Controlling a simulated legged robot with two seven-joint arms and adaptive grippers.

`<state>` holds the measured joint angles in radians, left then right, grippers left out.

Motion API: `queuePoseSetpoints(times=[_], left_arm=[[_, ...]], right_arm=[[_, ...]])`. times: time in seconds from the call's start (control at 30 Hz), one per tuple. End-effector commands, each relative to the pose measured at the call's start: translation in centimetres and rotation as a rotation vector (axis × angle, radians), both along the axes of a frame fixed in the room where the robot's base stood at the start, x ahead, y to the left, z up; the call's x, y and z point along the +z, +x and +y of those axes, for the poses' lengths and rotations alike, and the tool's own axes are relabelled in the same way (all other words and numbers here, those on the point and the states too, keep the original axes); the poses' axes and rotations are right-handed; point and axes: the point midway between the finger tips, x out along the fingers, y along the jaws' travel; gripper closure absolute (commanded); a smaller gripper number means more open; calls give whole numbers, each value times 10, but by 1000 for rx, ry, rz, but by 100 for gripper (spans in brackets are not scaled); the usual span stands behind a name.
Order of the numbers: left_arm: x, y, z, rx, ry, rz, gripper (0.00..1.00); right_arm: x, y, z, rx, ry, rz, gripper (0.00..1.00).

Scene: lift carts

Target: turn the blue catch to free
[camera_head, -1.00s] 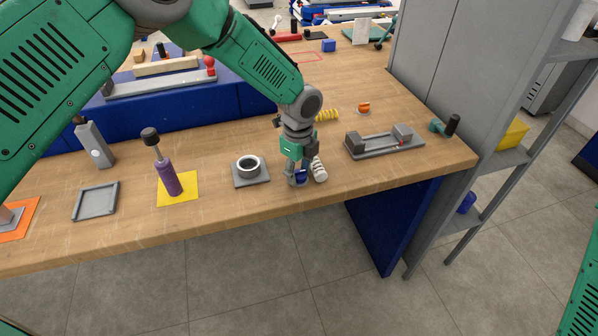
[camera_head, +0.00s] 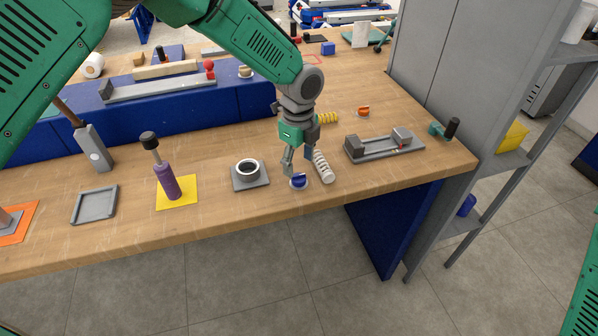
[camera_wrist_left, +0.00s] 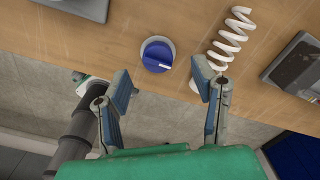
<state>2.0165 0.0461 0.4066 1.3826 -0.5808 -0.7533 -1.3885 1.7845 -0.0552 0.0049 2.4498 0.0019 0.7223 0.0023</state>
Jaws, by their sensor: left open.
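The blue catch (camera_head: 298,181) is a round blue knob with a pale base on the wooden bench, near its front edge. In the left wrist view the blue catch (camera_wrist_left: 155,53) shows a white pointer mark at its lower right. My left gripper (camera_head: 299,163) is just above and behind the catch in the head view. Its fingers are apart and empty. In the left wrist view my left gripper (camera_wrist_left: 162,78) has the catch beyond and between its fingertips, with no contact visible. My right gripper is out of view.
A white spring (camera_head: 323,168) lies close to the right of the catch. A grey plate with a ring (camera_head: 249,180) is to its left. A grey fixture (camera_head: 384,146) stands farther right. An orange catch (camera_head: 363,111) is behind. The bench's front edge is close.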

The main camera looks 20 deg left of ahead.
Motion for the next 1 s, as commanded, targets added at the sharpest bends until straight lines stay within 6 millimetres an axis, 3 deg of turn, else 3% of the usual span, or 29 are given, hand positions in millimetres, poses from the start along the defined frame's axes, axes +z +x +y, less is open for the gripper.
queuePoseSetpoints(times=[0.2, 0.4, 1.0], left_arm=[[46, 1, 1, 1, 0, -2, 47], [67, 2, 0, 1, 0, 0, 47], [71, 2, 0, 1, 0, 0, 47]], right_arm=[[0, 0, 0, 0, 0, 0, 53], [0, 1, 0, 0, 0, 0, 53], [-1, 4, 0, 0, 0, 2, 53]])
